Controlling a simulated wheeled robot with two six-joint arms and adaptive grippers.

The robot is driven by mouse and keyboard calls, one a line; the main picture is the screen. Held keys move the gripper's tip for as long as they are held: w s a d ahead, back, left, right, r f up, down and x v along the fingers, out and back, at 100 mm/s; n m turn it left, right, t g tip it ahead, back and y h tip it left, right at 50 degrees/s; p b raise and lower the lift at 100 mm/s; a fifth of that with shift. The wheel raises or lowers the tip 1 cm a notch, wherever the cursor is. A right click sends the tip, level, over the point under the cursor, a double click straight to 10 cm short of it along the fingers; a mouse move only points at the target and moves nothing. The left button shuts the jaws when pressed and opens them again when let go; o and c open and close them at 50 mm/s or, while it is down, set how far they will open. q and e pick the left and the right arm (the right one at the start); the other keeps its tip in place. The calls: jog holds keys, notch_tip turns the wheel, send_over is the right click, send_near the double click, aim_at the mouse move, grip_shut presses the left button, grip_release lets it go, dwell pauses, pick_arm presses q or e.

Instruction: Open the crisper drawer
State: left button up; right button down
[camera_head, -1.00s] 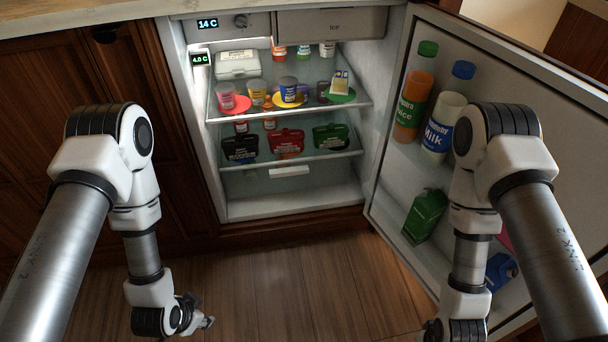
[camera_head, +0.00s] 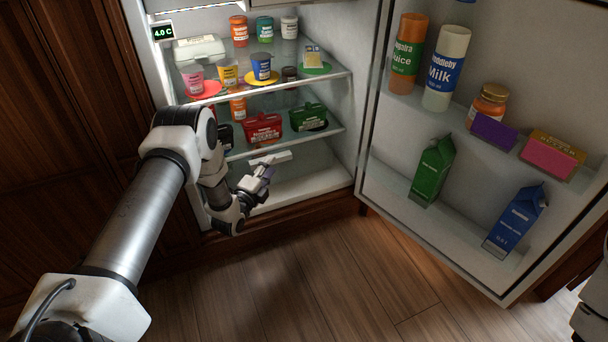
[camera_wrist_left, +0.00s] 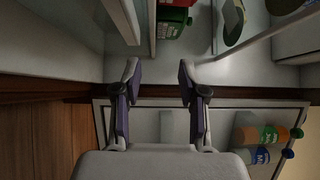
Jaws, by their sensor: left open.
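The crisper drawer's white bar handle (camera_head: 270,157) shows below the lower glass shelf of the open fridge. The clear drawer front is hard to make out, and its left part is hidden by my left arm. My left gripper (camera_head: 262,180) is in front of the fridge's bottom compartment, just below and in front of the handle. Its fingers are apart and empty in the left wrist view (camera_wrist_left: 159,72). Contact with the handle cannot be told. My right gripper is out of view.
The fridge door (camera_head: 365,170) stands wide open at right, holding a milk bottle (camera_head: 446,70), a green carton (camera_head: 432,170) and a blue carton (camera_head: 515,220). Red and green boxes (camera_head: 263,130) sit on the lower shelf (camera_head: 290,145). The wooden floor (camera_head: 330,280) is clear.

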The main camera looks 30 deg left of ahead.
pick_arm(q)
jog(key=shift+y, duration=0.3)
jog(key=w+a+f+b, duration=0.1)
jog(key=w+b, duration=0.1)
jog(key=w+a+f+b, duration=0.1)
jog(key=w+f+b, duration=0.1)
jog(key=w+a+f+b, duration=0.1)
jog(key=w+b, duration=0.1)
jog(key=b, duration=0.1)
jog(key=shift+w+f, duration=0.3)
jog(key=shift+w, duration=0.1)
jog(key=shift+r, duration=0.1)
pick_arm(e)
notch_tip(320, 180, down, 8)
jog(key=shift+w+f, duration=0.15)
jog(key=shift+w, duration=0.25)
pick_arm(q)
grip_shut()
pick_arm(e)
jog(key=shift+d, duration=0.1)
